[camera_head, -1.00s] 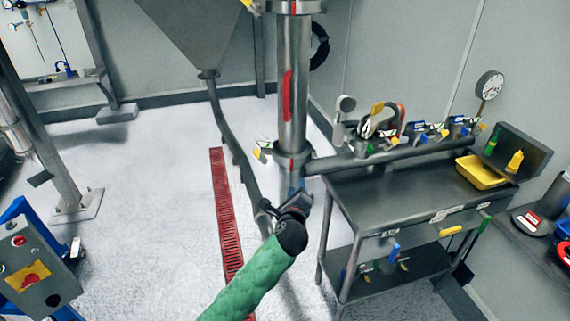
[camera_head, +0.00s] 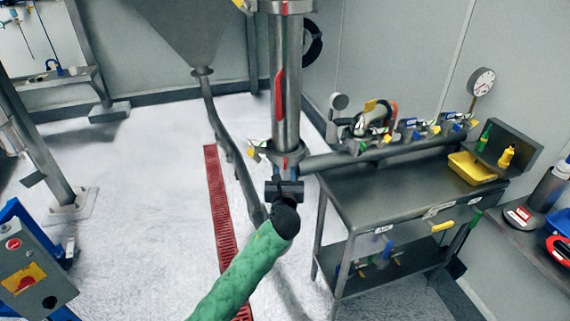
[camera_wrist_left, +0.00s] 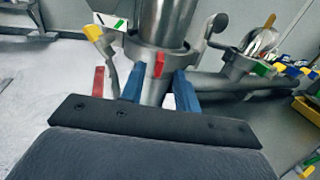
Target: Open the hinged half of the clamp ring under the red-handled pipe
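The steel pipe (camera_head: 291,110) with a long red handle (camera_head: 278,95) stands upright in the middle of the head view. The clamp ring (camera_head: 285,153) is around its lower end; in the left wrist view the ring (camera_wrist_left: 150,47) has a red tab (camera_wrist_left: 159,64) at the front and a yellow-tipped piece (camera_wrist_left: 93,33) at left. The ring looks closed from here. My left gripper (camera_head: 285,172) is just below the ring. My right gripper is out of view.
A horizontal pipe (camera_head: 375,154) runs right from the ring over a steel table (camera_head: 372,195). The table holds a yellow tray (camera_head: 470,168). A hopper hose (camera_head: 222,135) hangs at left, and a red floor grate (camera_head: 219,205) lies below. Open floor is at left.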

